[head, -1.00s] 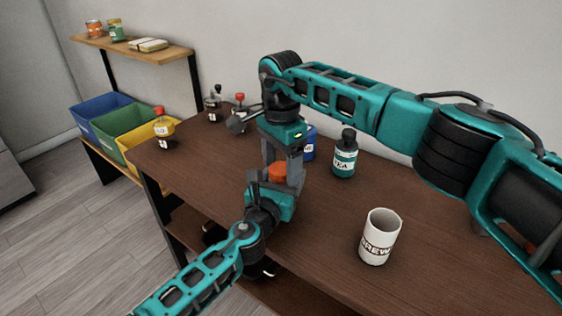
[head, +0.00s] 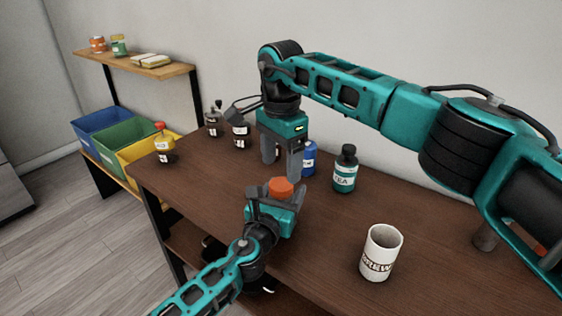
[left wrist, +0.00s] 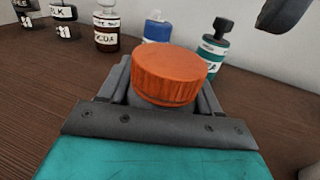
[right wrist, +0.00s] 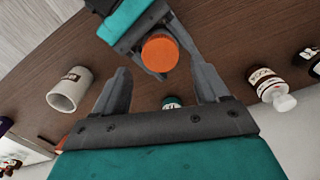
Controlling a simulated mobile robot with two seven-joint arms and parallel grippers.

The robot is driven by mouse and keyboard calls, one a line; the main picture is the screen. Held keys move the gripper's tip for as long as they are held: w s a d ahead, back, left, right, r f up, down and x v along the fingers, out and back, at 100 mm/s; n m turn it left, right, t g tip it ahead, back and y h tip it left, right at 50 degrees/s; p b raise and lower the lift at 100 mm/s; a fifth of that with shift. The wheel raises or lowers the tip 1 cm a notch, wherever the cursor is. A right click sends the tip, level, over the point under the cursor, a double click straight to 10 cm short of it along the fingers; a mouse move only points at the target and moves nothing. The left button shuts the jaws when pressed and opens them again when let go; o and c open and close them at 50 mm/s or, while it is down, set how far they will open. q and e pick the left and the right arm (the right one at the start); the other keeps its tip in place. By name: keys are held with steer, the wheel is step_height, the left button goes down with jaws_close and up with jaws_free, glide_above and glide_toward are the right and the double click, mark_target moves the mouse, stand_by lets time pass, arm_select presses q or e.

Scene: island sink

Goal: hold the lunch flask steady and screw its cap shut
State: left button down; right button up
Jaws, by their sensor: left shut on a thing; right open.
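The lunch flask's orange cap (head: 281,188) sits level on top of the flask, and the flask body is almost wholly hidden by my left gripper (head: 270,200). That gripper is shut around the flask body just below the cap and holds it upright. In the left wrist view the ribbed orange cap (left wrist: 170,78) stands between and above the fingers. My right gripper (head: 282,168) is open and empty, pointing down above and behind the cap, apart from it. The right wrist view shows the cap (right wrist: 160,53) beyond the open fingers. The frames do not show how tight the cap is.
A white mug (head: 381,252) stands at the front right of the brown table (head: 330,215). A teal tea bottle (head: 345,170) and a blue bottle (head: 308,158) stand behind the grippers. Several labelled bottles stand toward the back left. Colored bins (head: 128,140) stand beyond the left edge.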

mark_target(281, 184)
step_height(281, 184, up, 4)
steer(key=m, duration=0.5)
steer(key=shift+f+m, duration=0.1)
steer(key=shift+m, duration=0.3)
steer(key=shift+f, duration=4.05)
steer(key=c, duration=1.1)
steer(key=m, duration=0.4)
steer(key=shift+m, duration=0.4)
steer(key=m, duration=0.6)
steer(key=shift+m, duration=0.4)
steer(key=o, duration=1.3)
steer(key=shift+c, duration=0.2)
